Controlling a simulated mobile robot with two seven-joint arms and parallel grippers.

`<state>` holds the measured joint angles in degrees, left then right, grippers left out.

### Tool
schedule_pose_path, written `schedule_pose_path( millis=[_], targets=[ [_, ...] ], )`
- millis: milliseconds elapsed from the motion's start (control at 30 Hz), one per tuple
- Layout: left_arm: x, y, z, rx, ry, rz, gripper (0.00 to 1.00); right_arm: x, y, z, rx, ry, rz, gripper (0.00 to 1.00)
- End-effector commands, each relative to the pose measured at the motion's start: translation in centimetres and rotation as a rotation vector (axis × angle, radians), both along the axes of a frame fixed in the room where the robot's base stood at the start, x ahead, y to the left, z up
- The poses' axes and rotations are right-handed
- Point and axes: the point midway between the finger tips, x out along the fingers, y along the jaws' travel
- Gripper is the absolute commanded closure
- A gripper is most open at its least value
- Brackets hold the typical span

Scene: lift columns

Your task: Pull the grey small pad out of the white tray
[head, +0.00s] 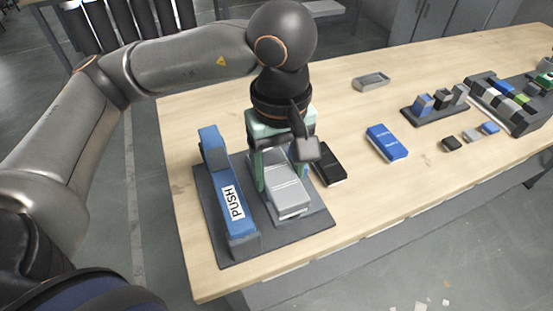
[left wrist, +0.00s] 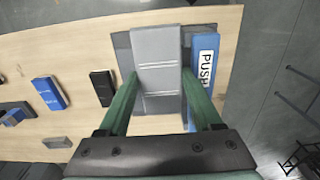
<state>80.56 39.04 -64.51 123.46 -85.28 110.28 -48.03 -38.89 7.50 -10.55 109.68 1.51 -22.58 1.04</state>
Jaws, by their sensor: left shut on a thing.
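A light grey block with white lines, which I take as the grey small pad (head: 286,190), lies on a dark base plate (head: 312,222) beside the blue bar marked PUSH. The pad also shows in the left wrist view (left wrist: 157,52). My left gripper (head: 280,178) comes from above, its green fingers on either side of the pad and shut on it. In the left wrist view the fingertips (left wrist: 160,78) flank the pad. A pale edge shows under the pad's near end; I cannot tell whether it is the white tray. My right gripper is not in view.
The blue PUSH bar (head: 232,205) stands close left of my gripper. A black box (head: 328,164) lies just right of it, and a blue box (head: 386,143) further right. A small grey tray (head: 371,82) and several blocks stand further back. The table's front right is clear.

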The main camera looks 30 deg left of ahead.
Motion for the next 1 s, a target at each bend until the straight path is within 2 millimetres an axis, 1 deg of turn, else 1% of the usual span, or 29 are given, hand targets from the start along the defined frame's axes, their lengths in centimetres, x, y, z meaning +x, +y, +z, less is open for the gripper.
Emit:
schedule_pose_path(
  millis=[167,1000],
  targets=[
    [-0.4,-0.3,0.8,0.0,-0.003,0.0,1.0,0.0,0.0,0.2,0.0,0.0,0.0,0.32],
    [-0.4,-0.3,5.0,-0.001,-0.002,-0.001,1.0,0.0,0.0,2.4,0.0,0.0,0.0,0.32]
  ],
)
